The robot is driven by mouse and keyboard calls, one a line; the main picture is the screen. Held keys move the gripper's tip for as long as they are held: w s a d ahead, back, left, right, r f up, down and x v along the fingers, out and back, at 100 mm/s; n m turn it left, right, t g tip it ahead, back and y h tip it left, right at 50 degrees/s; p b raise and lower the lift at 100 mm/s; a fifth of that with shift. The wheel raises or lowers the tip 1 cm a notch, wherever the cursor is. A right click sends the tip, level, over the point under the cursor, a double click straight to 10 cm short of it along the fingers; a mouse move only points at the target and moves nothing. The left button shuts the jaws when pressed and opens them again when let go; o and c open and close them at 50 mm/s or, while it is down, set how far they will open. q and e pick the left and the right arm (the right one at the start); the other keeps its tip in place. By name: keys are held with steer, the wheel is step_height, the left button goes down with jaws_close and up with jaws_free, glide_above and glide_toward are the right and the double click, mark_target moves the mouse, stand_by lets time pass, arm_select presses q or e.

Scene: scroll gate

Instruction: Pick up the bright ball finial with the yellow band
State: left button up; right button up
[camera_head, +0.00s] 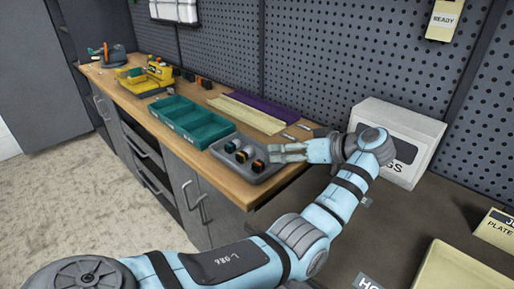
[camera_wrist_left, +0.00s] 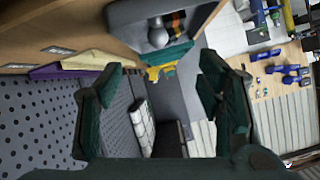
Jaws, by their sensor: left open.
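A grey tray (camera_head: 275,163) near the right end of the wooden bench holds a few small dark rounded pieces, one with an orange patch (camera_head: 258,165). In the left wrist view the tray (camera_wrist_left: 125,14) is at the top, holding a pale grey ball (camera_wrist_left: 158,38) beside an orange-and-black piece (camera_wrist_left: 177,22). I cannot make out a yellow band on the ball. My left gripper (camera_head: 279,153) is at the tray's right side, close to the pieces; in its wrist view the fingers (camera_wrist_left: 161,66) are apart with nothing held. My right gripper is not in view.
Green bins (camera_head: 193,121) stand left of the tray. Cream (camera_head: 247,114) and purple (camera_head: 264,108) strips lie behind, before the pegboard. A white box (camera_head: 400,125) stands right of my wrist. Yellow items (camera_head: 150,77) sit farther left.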

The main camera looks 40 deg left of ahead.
arm_select(q)
glide_toward(248, 150)
steer(key=shift+s+a+f, duration=0.2)
steer(key=shift+a+f, duration=0.05)
steer(key=shift+a, duration=0.25)
steer(key=shift+s+a+f, duration=0.15)
steer(key=shift+a+f, duration=0.1)
steer(key=shift+a, duration=0.25)
steer(key=x, duration=0.4)
steer(key=b+x, duration=0.1)
steer(key=x, duration=0.1)
steer(key=shift+w+a+f, duration=0.25)
steer(key=shift+w+a, duration=0.05)
steer(key=shift+w, duration=0.05)
steer(key=shift+a+f, duration=0.1)
steer(key=shift+a, duration=0.15)
steer(key=c, duration=1.1)
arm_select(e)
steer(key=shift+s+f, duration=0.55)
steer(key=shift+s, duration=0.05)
